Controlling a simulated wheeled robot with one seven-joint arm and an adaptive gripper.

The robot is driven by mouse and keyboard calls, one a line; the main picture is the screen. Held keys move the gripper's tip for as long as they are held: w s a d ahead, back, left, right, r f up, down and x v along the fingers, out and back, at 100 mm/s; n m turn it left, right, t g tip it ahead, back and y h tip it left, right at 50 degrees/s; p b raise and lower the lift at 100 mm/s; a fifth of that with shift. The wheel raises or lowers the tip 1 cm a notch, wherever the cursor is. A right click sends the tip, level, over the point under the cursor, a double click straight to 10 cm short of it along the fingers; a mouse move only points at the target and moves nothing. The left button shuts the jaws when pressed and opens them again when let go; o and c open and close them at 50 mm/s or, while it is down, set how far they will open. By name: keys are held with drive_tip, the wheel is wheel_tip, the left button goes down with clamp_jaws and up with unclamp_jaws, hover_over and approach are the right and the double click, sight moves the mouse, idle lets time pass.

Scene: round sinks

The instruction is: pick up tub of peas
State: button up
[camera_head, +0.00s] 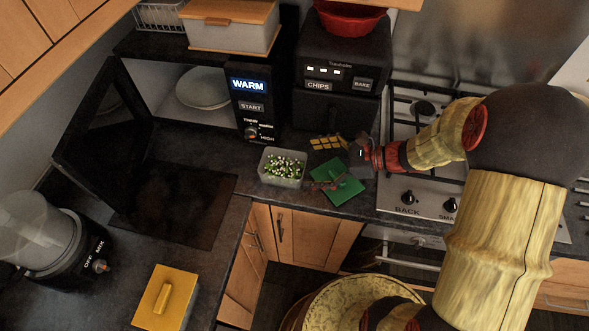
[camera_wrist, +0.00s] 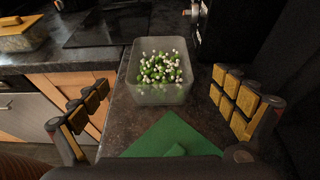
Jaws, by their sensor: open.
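The tub of peas (camera_head: 283,167) is a clear rectangular container with green and white pieces in it. It stands on the dark counter in front of the microwave, left of a green lid. In the wrist view the tub (camera_wrist: 160,92) is upright ahead, between the lines of my two fingers and beyond them. My gripper (camera_head: 328,164) is open and empty above the green lid, to the right of the tub. In the wrist view its yellow-padded fingers (camera_wrist: 162,106) are spread wide, and neither touches the tub.
The green lid (camera_head: 338,182) lies flat on the counter by the front edge. The microwave (camera_head: 256,110) has its door open at left. The air fryer (camera_head: 336,108) and the hob (camera_head: 398,188) are behind and to the right. A yellow-lidded box (camera_head: 165,297) and a blender (camera_head: 45,240) are at left.

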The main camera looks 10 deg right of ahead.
sight(288, 174)
drive_tip(key=shift+w+a+f, duration=0.1)
drive_tip(key=shift+w+f, duration=0.1)
drive_tip(key=shift+f, duration=0.1)
drive_tip(key=shift+b+x, duration=0.35)
drive_tip(key=shift+x, duration=0.55)
drive_tip(key=x, duration=0.1)
drive_tip(key=b+x, duration=0.1)
drive_tip(key=x, duration=0.2)
drive_tip(key=shift+s+f+b, duration=0.25)
drive_tip(key=shift+f+b, duration=0.1)
drive_tip(key=shift+b, duration=0.05)
drive_tip(key=shift+w+a+f, duration=0.15)
drive_tip(key=shift+w+a, duration=0.1)
drive_tip(key=shift+a, duration=0.35)
drive_tip(key=shift+c, duration=1.3)
drive_tip(key=c, duration=1.4)
